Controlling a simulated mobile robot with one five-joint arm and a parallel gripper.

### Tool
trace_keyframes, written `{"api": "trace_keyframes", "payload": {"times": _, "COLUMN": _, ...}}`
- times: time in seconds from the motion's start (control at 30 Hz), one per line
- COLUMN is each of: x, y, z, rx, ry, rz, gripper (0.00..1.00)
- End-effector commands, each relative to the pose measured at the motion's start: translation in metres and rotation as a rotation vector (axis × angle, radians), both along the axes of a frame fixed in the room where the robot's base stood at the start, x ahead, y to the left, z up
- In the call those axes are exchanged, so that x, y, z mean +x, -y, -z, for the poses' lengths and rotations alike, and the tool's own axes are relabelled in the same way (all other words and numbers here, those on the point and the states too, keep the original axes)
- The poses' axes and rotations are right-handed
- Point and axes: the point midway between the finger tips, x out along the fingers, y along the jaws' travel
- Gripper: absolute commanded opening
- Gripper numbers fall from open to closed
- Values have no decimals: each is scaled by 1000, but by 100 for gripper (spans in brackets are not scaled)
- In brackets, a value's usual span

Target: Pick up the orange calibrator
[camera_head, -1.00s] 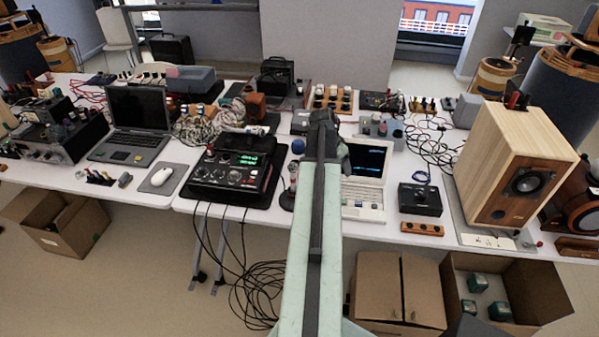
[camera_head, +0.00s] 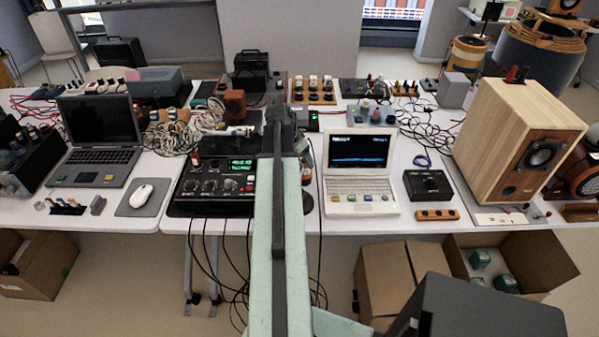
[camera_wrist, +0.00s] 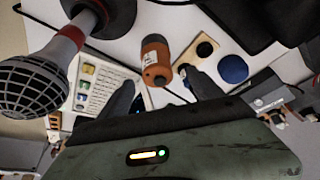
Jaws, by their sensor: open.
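The orange calibrator (camera_wrist: 156,58) is a short orange cylinder with a pale label and a dark end. In the wrist view it is near the middle, on the white table. My gripper (camera_wrist: 158,80) is open, with one dark finger to each side of the calibrator's near end. Nothing shows held, and I cannot tell whether the fingers touch it. In the head view my arm covers this spot, so the calibrator and fingers are not clearly seen there.
A microphone (camera_wrist: 38,78) with a red ring stands close at left in the wrist view. A blue round thing (camera_wrist: 232,68) and a wooden block (camera_wrist: 197,52) are at right. The head view shows a white laptop (camera_head: 360,185) and black mixer (camera_head: 215,185) beside my arm.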

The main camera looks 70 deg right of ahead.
Motion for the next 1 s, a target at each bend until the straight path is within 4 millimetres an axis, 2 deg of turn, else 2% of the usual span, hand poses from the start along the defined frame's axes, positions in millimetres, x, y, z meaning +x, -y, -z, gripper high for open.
{"api": "trace_keyframes", "payload": {"times": 0.03, "x": -2, "y": 1, "z": 5, "rx": 0, "ry": -1, "rz": 4, "gripper": 75}}
{"api": "trace_keyframes", "payload": {"times": 0.3, "x": -7, "y": 3, "z": 8, "rx": 0, "ry": 0, "rz": 10, "gripper": 75}}
{"api": "trace_keyframes", "payload": {"times": 0.5, "x": -10, "y": 11, "z": 33, "rx": 0, "ry": 0, "rz": 12, "gripper": 75}}
{"api": "trace_keyframes", "payload": {"times": 0.67, "x": -11, "y": 12, "z": 33, "rx": 0, "ry": 0, "rz": 12, "gripper": 75}}
{"api": "trace_keyframes", "payload": {"times": 0.77, "x": -12, "y": 14, "z": 43, "rx": 0, "ry": 0, "rz": 12, "gripper": 75}}
{"api": "trace_keyframes", "payload": {"times": 1.0, "x": -15, "y": 25, "z": 82, "rx": 0, "ry": 0, "rz": 12, "gripper": 75}}
